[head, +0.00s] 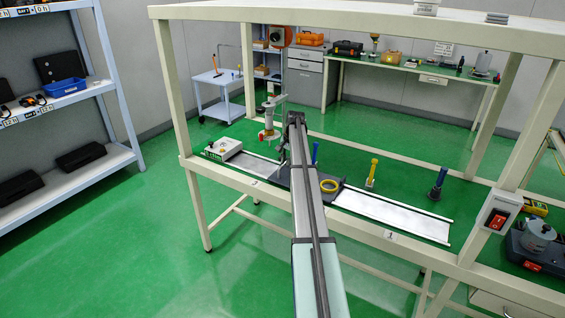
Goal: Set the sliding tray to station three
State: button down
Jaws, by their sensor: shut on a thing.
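The sliding tray (348,188) is a dark plate on a long pale track (400,217) on the bench. A yellow ring (329,185) lies on it. The tray sits about mid-track, partly hidden behind my arm. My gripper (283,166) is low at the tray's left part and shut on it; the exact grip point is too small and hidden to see. A label reading 1 (390,235) is on the bench's front edge, near the track's right part. I cannot make out a label for station three.
A blue post (315,153), a yellow post (371,173) and a dark blue post (437,184) stand along the track's far side. A pale box (224,148) sits at its left end. Bench uprights and a top shelf frame the space; a red switch (497,220) is on the right upright.

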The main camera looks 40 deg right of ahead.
jog(key=c, duration=1.2)
grip_release()
jog(key=r, duration=0.4)
jog(key=s+r, duration=0.1)
jog(key=r, duration=0.3)
jog(key=s+d+r, duration=0.1)
jog(key=r, duration=0.2)
jog(key=shift+s+r, duration=0.1)
jog(key=shift+r, duration=0.3)
